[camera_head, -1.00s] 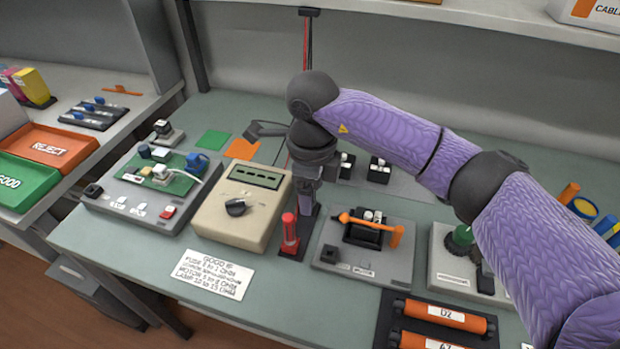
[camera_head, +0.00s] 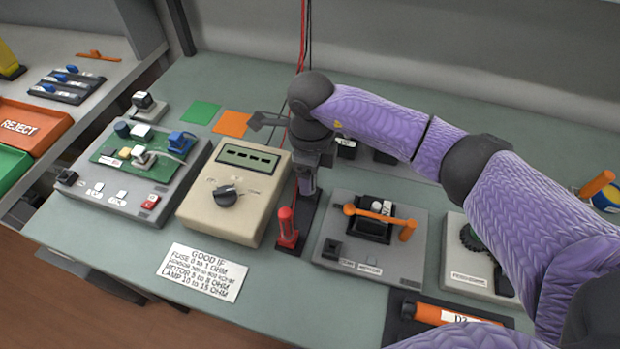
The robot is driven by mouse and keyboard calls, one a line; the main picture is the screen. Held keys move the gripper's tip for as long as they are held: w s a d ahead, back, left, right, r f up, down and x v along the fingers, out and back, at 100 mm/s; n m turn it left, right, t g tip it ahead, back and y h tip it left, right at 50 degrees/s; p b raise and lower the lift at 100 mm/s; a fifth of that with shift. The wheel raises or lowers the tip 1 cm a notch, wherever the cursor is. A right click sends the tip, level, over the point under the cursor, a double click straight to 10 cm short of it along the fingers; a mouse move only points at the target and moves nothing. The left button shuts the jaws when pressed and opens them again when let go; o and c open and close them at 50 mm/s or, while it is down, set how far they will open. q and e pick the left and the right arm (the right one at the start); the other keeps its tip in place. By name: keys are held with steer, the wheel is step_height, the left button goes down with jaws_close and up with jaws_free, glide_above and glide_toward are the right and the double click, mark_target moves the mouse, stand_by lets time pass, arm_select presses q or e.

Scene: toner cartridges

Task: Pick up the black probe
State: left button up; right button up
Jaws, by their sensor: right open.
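My right gripper (camera_head: 307,188) is open and points down over the back of the dark probe stand (camera_head: 304,225), just right of the beige meter (camera_head: 235,190). The red probe (camera_head: 287,228) stands upright at the stand's front, in front of the gripper. I cannot make out the black probe; my gripper and wrist cover the back of the stand, where it may be. A black lead and a red lead (camera_head: 303,40) hang down behind my wrist. My left gripper is not in view.
A green circuit board fixture (camera_head: 125,190) stands left of the meter. A grey fixture with an orange-handled lever (camera_head: 370,270) sits close on the right. A text card (camera_head: 203,272) lies in front. An orange cartridge (camera_head: 450,316) lies front right.

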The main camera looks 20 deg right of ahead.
steer(key=shift+f, duration=0.5)
steer(key=shift+r, duration=0.1)
steer(key=shift+c, duration=0.4)
jaws_close()
steer(key=shift+r, duration=0.1)
step_height(320, 180, up, 10)
steer(key=shift+p, duration=1.15)
